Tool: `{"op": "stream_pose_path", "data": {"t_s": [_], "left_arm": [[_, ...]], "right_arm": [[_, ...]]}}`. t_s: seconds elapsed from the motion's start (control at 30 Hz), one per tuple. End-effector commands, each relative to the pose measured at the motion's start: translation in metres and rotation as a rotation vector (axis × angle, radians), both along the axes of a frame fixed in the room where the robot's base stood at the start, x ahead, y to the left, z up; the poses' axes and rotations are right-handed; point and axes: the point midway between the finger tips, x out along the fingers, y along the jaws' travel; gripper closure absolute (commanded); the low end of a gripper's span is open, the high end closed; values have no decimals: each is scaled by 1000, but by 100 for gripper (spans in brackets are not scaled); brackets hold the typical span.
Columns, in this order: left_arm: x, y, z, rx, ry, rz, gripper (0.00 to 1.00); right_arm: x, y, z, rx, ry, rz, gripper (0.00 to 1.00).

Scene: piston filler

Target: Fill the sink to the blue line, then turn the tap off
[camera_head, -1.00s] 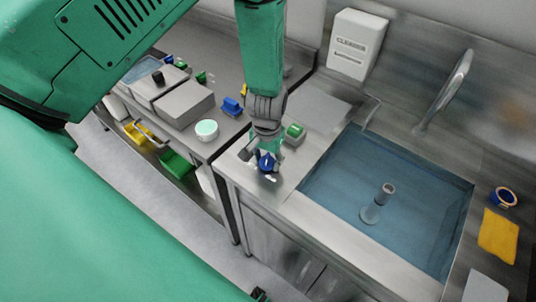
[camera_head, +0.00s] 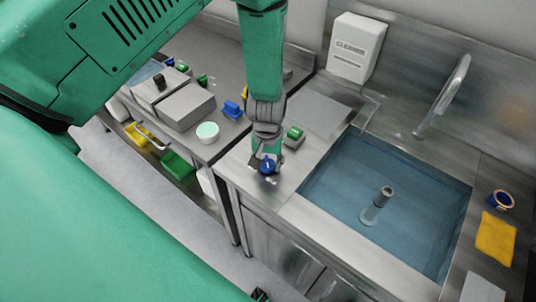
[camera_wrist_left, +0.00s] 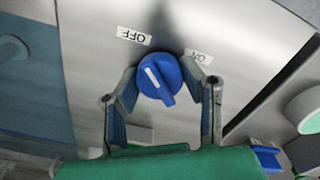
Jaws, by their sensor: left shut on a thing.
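The blue tap knob (camera_head: 268,167) is on the steel counter left of the sink. In the left wrist view the knob (camera_wrist_left: 158,80) sits between an OFF label (camera_wrist_left: 133,36) and an ON label (camera_wrist_left: 199,58); its white mark is on its upper-left part, the OFF side. My left gripper (camera_head: 265,158) is shut on the knob, one finger on each side. The sink (camera_head: 318,217) holds bluish water (camera_head: 340,190) around a grey standpipe (camera_head: 377,206). The curved spout (camera_head: 443,95) shows no visible stream. I cannot make out a blue line. My right gripper is out of view.
A green-topped block (camera_head: 294,137) stands close behind the gripper. A cleaner dispenser (camera_head: 356,50) hangs on the wall. A yellow cloth (camera_head: 496,238) and a blue round item (camera_head: 501,199) lie right of the sink. A side table (camera_head: 222,137) bears boxes and a cup.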

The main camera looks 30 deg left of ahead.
Motion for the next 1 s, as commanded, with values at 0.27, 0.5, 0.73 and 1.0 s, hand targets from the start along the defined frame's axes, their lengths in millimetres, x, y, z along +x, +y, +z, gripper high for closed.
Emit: {"op": "stream_pose_path", "data": {"t_s": [0.27, 0.5, 0.73, 1.0], "left_arm": [[2, 0, 1, 1, -6, 1, 44], [1, 0, 3, 0, -4, 0, 44], [2, 0, 35, 1, -7, -2, 44], [3, 0, 91, 1, -7, 0, 44]], "right_arm": [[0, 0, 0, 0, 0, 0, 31], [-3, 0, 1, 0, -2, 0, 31], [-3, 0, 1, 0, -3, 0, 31], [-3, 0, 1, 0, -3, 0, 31]]}}
